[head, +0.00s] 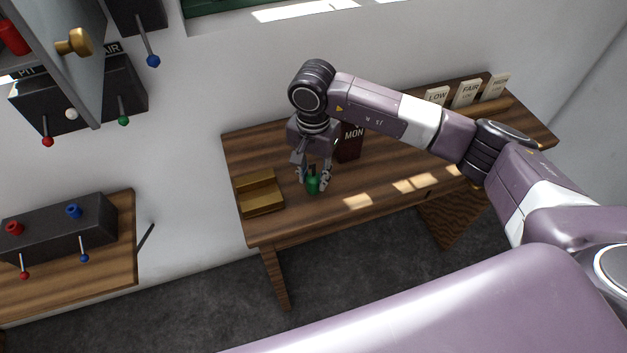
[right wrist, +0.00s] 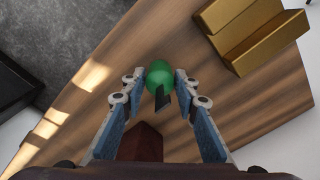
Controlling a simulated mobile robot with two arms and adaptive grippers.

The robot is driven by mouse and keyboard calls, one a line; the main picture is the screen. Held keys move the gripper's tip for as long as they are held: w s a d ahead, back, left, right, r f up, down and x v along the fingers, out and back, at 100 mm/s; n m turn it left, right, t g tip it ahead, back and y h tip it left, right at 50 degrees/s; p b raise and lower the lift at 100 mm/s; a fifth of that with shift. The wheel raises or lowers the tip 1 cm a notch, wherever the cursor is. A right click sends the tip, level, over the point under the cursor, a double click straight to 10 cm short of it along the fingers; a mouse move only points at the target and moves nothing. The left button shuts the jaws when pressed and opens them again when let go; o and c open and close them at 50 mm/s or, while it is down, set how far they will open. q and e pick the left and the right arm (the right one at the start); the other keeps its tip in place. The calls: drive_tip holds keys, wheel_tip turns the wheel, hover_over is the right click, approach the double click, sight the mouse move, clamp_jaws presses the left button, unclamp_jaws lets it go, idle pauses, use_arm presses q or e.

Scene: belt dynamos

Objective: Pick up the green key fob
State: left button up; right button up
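The green key fob (head: 313,185) is on the wooden table, beside the brass-coloured stepped block. In the right wrist view the green fob (right wrist: 160,76) shows as a rounded green body with a dark tab pointing toward the gripper. My right gripper (head: 314,178) reaches down over it. In the right wrist view its fingers (right wrist: 154,88) are apart, one on each side of the fob, with gaps visible between fob and fingertips. My left gripper is not in view.
The brass-coloured stepped block (head: 260,192) stands just left of the fob. A dark red block marked MON (head: 349,143) is behind the gripper. Cards reading LOW and FAIR (head: 466,93) stand at the table's back right. The table's front middle is clear.

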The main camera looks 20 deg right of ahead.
clamp_jaws()
drive_tip(key=shift+r, duration=0.1)
